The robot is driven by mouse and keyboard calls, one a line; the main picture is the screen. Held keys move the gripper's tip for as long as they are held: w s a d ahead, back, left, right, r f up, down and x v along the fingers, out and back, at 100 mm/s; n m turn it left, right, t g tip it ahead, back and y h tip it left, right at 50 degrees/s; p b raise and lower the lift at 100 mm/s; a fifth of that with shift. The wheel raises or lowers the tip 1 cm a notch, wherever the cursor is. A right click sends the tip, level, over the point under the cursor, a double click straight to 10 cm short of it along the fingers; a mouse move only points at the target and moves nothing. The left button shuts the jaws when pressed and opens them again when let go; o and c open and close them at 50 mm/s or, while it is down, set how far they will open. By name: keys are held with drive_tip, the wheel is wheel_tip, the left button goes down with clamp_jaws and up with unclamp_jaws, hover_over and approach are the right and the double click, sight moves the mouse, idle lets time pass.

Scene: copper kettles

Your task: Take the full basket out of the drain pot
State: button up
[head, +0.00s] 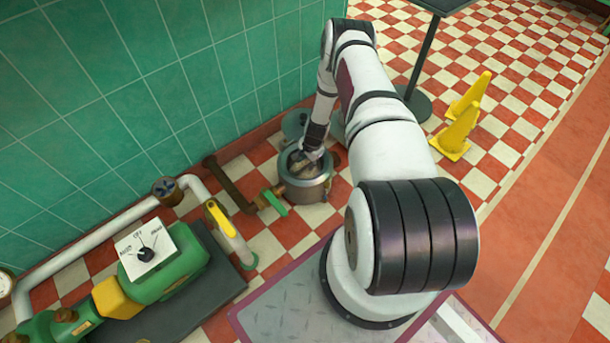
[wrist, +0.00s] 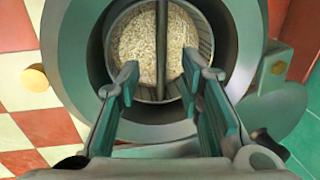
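The drain pot (head: 306,190) is a round metal vessel on the tiled floor beside the green wall. In the wrist view its thick grey rim (wrist: 75,60) surrounds the basket (wrist: 203,38), which has slatted walls and sits inside the pot. Pale granular stuff (wrist: 134,45) fills the basket. A dark straight bar (wrist: 161,40) crosses over the middle of it. My gripper (wrist: 160,78) is open above the pot, with one finger on each side of the bar and gaps showing. My gripper in the head view (head: 311,155) reaches down over the pot's mouth.
A valve with a green handle (head: 274,202) adjoins the pot's left side. A yellow-handled valve pipe (head: 220,220) and a green pump (head: 165,265) stand further left. A grey-green round object (head: 296,122) is behind the pot. Yellow cones (head: 458,135) stand at the right.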

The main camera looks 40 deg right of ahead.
sight(305, 167)
drive_tip(key=shift+w+a+f+b, duration=0.1)
drive_tip(key=shift+w+f+b, duration=0.1)
drive_tip(key=shift+f+b, duration=0.6)
drive_tip(key=shift+w+f+b, duration=0.25)
drive_tip(key=shift+f+b, duration=0.05)
drive_tip(key=shift+f, duration=0.95)
drive_tip(key=shift+w+a+f+b, duration=0.1)
drive_tip(key=shift+w+f+b, duration=0.1)
drive_tip(key=shift+f+b, duration=0.6)
drive_tip(key=shift+f, duration=0.15)
drive_tip(key=shift+p, duration=0.3)
drive_tip(key=shift+c, duration=0.3)
clamp_jaws()
